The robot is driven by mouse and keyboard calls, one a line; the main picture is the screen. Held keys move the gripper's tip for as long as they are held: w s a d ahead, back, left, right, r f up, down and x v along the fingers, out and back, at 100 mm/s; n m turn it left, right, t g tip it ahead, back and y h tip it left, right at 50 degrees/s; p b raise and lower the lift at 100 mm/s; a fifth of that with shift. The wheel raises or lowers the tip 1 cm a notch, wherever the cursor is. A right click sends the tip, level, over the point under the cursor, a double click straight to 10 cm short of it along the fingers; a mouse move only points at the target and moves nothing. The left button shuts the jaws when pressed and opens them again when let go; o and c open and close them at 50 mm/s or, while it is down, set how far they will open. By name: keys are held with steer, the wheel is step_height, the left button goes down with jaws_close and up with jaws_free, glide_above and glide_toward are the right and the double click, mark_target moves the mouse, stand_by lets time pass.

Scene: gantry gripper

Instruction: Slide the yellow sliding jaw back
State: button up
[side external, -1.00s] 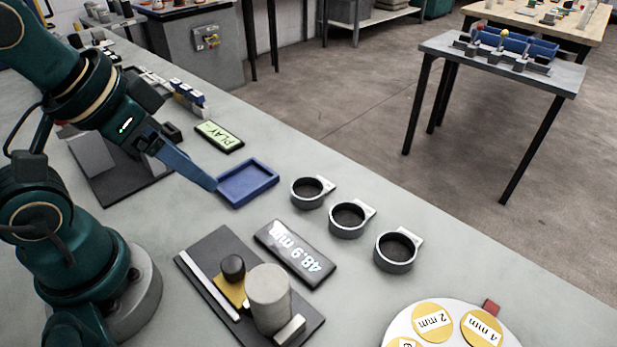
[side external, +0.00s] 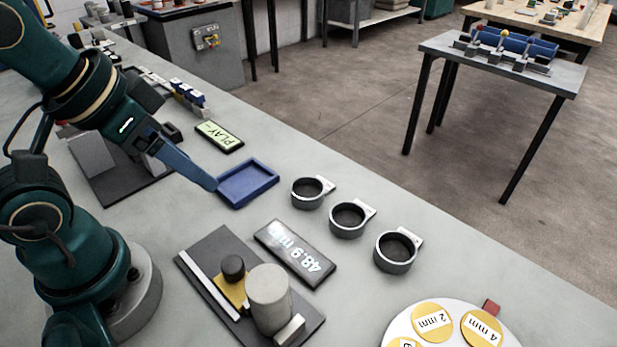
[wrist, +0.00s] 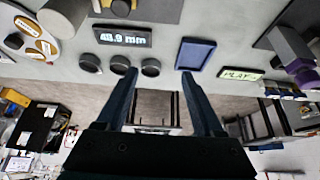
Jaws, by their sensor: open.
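The yellow sliding jaw (side external: 236,291) sits on a dark gauge plate with a pale rail and carries a black knob (side external: 233,268). It lies close against a grey cylinder (side external: 269,298), which hides part of it. In the side view I cannot tell whether they touch. A grey fixed block (side external: 291,329) stands on the cylinder's other side. My gripper (side external: 214,187) is beside the blue tray, well away from the jaw. In the wrist view my gripper (wrist: 165,75) has its two fingers spread apart with nothing between them.
A display (side external: 295,252) reading 48.9 mm lies beside the gauge plate. Three round cups (side external: 394,268) stand in a row to the right. The blue tray (side external: 224,196) is near my fingertips. A white disc with yellow labels (side external: 394,331) is at the front.

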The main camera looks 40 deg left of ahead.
steer(key=n+g, duration=0.3)
steer(key=g, duration=0.2)
glide_above(232, 264)
steer(key=f, duration=0.6)
steer(key=shift+w+a, duration=0.15)
steer(key=shift+w, duration=0.1)
steer(key=shift+s+f+m+g, duration=0.15)
steer(key=shift+f+m+g, duration=0.15)
steer(key=shift+s+f, duration=0.1)
steer(key=shift+f, duration=2.45)
jaws_close()
